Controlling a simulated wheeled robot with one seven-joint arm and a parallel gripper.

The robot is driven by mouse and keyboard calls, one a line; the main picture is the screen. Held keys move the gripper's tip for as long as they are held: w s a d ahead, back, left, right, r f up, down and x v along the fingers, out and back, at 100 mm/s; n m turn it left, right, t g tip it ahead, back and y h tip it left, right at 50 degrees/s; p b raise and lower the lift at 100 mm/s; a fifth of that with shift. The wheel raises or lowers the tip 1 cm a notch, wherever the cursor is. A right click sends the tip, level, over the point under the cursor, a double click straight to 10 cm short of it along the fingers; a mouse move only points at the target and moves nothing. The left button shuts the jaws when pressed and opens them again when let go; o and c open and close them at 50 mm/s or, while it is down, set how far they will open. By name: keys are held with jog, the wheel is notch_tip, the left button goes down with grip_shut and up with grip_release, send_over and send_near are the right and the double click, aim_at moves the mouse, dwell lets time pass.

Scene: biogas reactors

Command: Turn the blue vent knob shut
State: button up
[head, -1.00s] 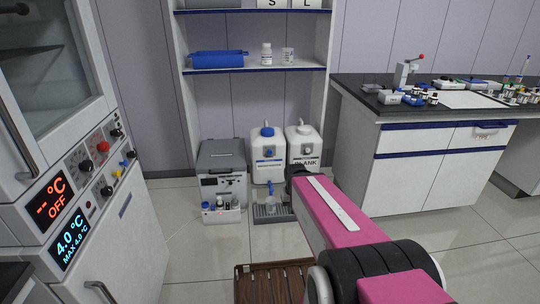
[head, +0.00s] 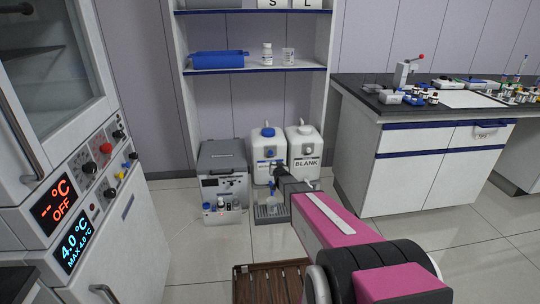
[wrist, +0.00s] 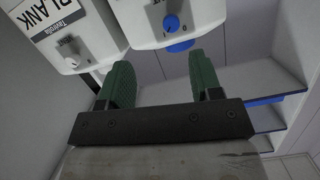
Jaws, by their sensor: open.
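The blue vent knob (wrist: 171,22) is on the front of a white container (wrist: 205,12), beside small dial marks, and appears upside down in the wrist view. The container's blue cap (wrist: 180,46) shows just below the knob there. In the head view, the container (head: 262,174) stands on the floor under the shelf, with its blue cap on top. My gripper (wrist: 160,62) is open and empty, its green fingers pointing toward the containers. The knob lies beyond the fingertips, nearer the right finger; no contact shows.
A white container labelled BLANK (head: 305,146) stands close to the right. A grey box (head: 222,158) stands to the left, with small bottles in front. A small grey stand (head: 267,217) is below my gripper. The shelf (head: 258,69) hangs above. Open floor lies right.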

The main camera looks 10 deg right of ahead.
aim_at(271, 153)
jog(key=w+t, duration=0.1)
jog(key=w, duration=0.9)
jog(key=w+a+t, duration=0.1)
jog(key=w, duration=0.4)
jog(key=shift+f+t+y, duration=0.25)
jog(key=shift+t+y, duration=0.05)
jog(key=shift+y, duration=0.1)
jog(key=c, duration=0.9)
